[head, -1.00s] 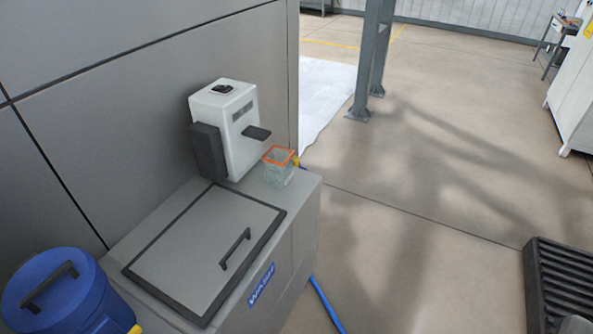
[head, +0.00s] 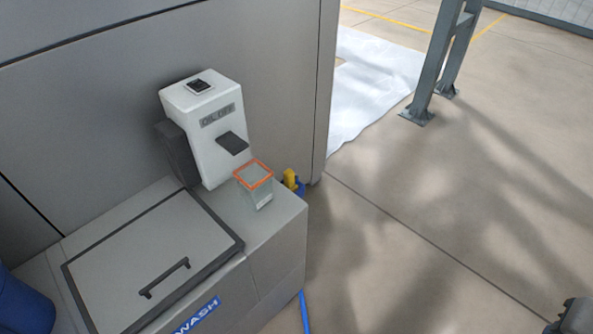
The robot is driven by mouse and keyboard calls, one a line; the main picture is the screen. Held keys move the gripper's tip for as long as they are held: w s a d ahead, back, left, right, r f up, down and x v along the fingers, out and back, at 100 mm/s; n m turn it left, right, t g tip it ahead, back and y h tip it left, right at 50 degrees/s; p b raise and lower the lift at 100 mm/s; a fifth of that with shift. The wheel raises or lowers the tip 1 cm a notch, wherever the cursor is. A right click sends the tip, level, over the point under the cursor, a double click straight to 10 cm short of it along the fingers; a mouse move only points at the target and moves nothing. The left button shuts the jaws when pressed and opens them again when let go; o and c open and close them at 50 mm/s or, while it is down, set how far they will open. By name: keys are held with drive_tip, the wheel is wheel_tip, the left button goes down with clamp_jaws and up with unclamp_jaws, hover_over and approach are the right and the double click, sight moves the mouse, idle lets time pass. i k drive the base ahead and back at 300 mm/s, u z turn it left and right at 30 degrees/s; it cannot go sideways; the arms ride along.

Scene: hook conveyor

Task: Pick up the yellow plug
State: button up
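A small yellow plug (head: 290,179) shows in the head view just beyond the right back edge of the grey wash cabinet. It is right of a clear container with an orange rim, and a blue part is beside it. The cabinet hides its lower portion. A dark grey piece at the bottom right corner may be part of my arm or gripper; I cannot tell its fingers or whether they are open.
The wash cabinet (head: 262,243) has a handled lid (head: 150,262). A white dispenser box (head: 208,135) and the orange-rimmed container (head: 255,182) are above and on it. A blue hose (head: 304,312) lies on the floor. A grey post (head: 440,60) stands behind; floor to the right is clear.

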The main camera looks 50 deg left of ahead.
sight(290, 179)
drive_tip(key=u, duration=0.5)
drive_tip(key=i, duration=1.35)
drive_tip(key=u, duration=1.75)
drive_tip(key=i, duration=0.8)
drive_tip(key=u, duration=0.85)
